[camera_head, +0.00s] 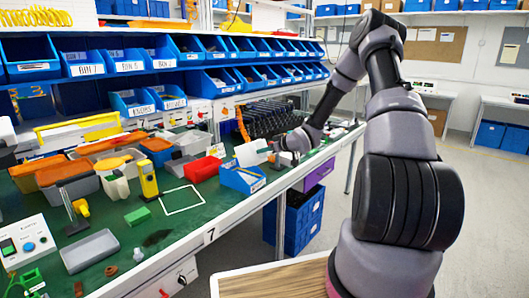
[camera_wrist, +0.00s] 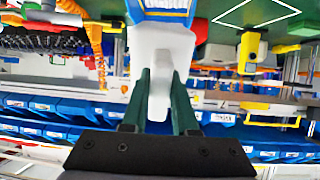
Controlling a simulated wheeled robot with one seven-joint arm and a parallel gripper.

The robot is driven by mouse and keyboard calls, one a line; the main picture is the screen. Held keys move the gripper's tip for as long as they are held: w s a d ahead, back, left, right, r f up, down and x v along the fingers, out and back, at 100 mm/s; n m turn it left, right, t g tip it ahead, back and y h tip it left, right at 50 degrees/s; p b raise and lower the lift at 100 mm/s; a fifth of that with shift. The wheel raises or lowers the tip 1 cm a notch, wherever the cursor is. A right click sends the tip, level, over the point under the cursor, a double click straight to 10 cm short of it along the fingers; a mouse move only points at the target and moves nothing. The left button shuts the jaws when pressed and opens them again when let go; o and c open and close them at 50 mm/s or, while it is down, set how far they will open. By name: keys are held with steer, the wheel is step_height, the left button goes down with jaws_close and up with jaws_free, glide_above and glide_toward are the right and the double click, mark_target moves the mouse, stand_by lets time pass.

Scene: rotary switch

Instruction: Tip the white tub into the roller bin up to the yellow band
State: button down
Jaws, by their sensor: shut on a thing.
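The white tub (camera_head: 252,152) is held above the open blue bin (camera_head: 243,178) near the front edge of the green bench. It looks tilted. My gripper (camera_head: 282,158) is to its right. In the wrist view, the green fingers of my gripper (camera_wrist: 160,78) are shut on a narrow part of the white tub (camera_wrist: 160,45).
A red box (camera_head: 203,169) stands left of the blue bin. A white square outline (camera_head: 182,200) and a yellow device (camera_head: 148,180) are farther left. A black rack (camera_head: 270,119) and an orange coiled hose (camera_head: 241,124) stand behind. Blue bin shelves line the back.

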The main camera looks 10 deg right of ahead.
mark_target(264, 141)
stand_by(0.4)
steer(key=shift+w+a+r+g+h, duration=0.15)
steer(key=shift+r+g+h, duration=0.2)
steer(key=shift+r, duration=0.45)
steer(key=shift+w+r+g, duration=0.15)
steer(key=shift+r+g, duration=0.3)
steer(key=shift+r, duration=0.2)
steer(key=shift+a, duration=0.1)
steer(key=shift+w+a+r+g+h, duration=0.1)
steer(key=shift+w+r+g+h, duration=0.15)
steer(key=shift+r+g+h, duration=0.3)
steer(key=shift+r, duration=0.1)
stand_by(0.3)
steer(key=shift+w+a+r+g, duration=0.25)
steer(key=shift+r+g, duration=0.1)
steer(key=shift+r, duration=0.25)
